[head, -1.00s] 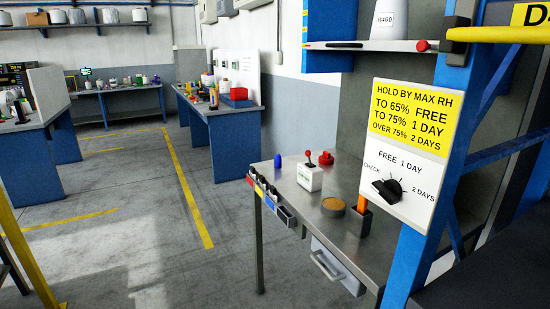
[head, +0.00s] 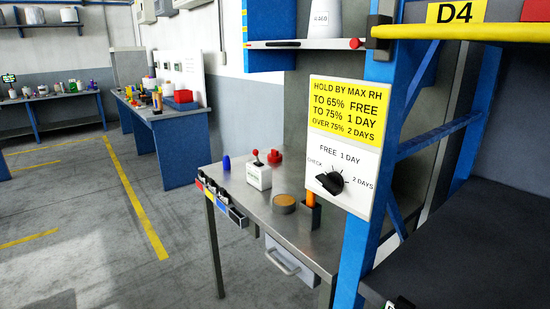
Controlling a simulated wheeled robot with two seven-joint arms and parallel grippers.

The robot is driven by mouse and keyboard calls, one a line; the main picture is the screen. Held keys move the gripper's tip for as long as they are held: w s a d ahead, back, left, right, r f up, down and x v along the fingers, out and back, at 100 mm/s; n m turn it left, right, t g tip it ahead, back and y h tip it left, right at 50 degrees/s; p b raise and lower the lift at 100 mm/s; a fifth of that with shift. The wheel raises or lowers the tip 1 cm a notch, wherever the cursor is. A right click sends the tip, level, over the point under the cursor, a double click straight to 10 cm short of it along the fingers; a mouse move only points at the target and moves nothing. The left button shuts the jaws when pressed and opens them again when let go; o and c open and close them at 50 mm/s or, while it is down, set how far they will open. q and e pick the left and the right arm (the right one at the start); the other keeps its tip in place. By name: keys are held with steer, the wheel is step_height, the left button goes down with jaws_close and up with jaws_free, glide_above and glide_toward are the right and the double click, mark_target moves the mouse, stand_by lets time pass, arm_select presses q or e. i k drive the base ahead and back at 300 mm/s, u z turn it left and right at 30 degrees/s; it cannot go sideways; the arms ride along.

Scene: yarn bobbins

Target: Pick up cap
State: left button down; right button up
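A small blue upright piece with a rounded top (head: 226,163) stands at the far left corner of the metal table (head: 318,238). A red knob-like piece (head: 274,156) sits near the table's back edge. I cannot tell for sure which of these, if either, is the cap. A white box with a red-balled lever (head: 258,174) stands between them, a little nearer. A round tan-topped piece (head: 284,204) and an orange stick in a dark holder (head: 310,198) are nearer still. Neither of my grippers is in view.
A blue post (head: 356,245) with a sign and dial panel (head: 337,170) stands at the table's right. A yellow beam (head: 470,31) crosses the upper right. A dark surface (head: 480,235) fills the lower right. The floor (head: 110,250) at left is open.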

mark_target(274, 156)
steer(key=u, duration=0.15)
steer(key=k, duration=0.2)
steer(key=u, duration=1.05)
steer(key=k, duration=1.15)
steer(key=u, duration=1)
steer(key=i, duration=1.5)
steer(key=z, duration=0.35)
steer(key=i, duration=1.95)
steer(key=z, duration=1.75)
steer(key=i, duration=1)
steer(key=z, duration=0.9)
